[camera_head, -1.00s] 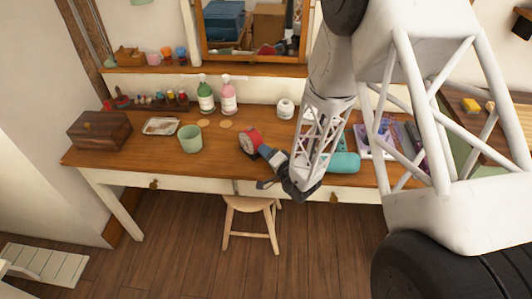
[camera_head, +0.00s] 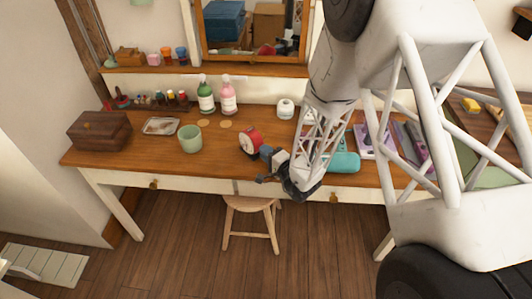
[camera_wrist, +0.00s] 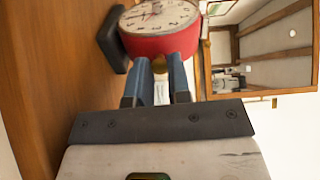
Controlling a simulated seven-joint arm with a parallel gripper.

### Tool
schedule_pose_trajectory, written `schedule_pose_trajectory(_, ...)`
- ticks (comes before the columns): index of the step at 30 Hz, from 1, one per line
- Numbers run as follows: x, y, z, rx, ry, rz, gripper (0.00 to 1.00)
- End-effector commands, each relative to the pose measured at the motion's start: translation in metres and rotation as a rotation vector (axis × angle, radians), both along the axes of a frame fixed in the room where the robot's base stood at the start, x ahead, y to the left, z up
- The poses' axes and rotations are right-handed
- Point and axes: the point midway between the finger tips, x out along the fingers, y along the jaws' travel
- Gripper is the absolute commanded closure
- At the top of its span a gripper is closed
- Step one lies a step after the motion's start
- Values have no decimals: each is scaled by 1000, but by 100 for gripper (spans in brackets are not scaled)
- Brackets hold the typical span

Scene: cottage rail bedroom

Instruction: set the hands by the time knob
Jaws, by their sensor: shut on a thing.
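The red alarm clock (camera_head: 248,140) stands on the wooden desk, left of my gripper. In the wrist view the red clock (camera_wrist: 160,44) is near the top, with its pale dial (camera_wrist: 158,16) tilted and cut off by the frame edge. Its hands are too small to read surely. My gripper (camera_head: 263,151) reaches to the clock's near side. In the wrist view my blue fingers (camera_wrist: 160,65) are at the clock's body, shut on a small brass-coloured knob (camera_wrist: 159,67) between their tips. The knob is mostly hidden by the fingers.
A green cup (camera_head: 190,139), a wooden box (camera_head: 99,131) and a small tray (camera_head: 160,126) stand to the left. Green and pink bottles (camera_head: 206,97) are behind, below a mirror. A teal roll (camera_head: 345,162) lies right of my arm. A stool (camera_head: 251,222) stands below the desk front.

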Motion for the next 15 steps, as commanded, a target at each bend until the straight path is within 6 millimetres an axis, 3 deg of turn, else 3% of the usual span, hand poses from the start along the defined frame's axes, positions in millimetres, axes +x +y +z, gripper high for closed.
schedule_pose_trajectory(12, 0, 0, 0, 28, 27, 0, 100)
schedule_pose_trajectory(13, 0, 0, 0, 27, 28, 0, 79)
schedule_pose_trajectory(15, 0, 0, 0, 27, 28, 0, 68)
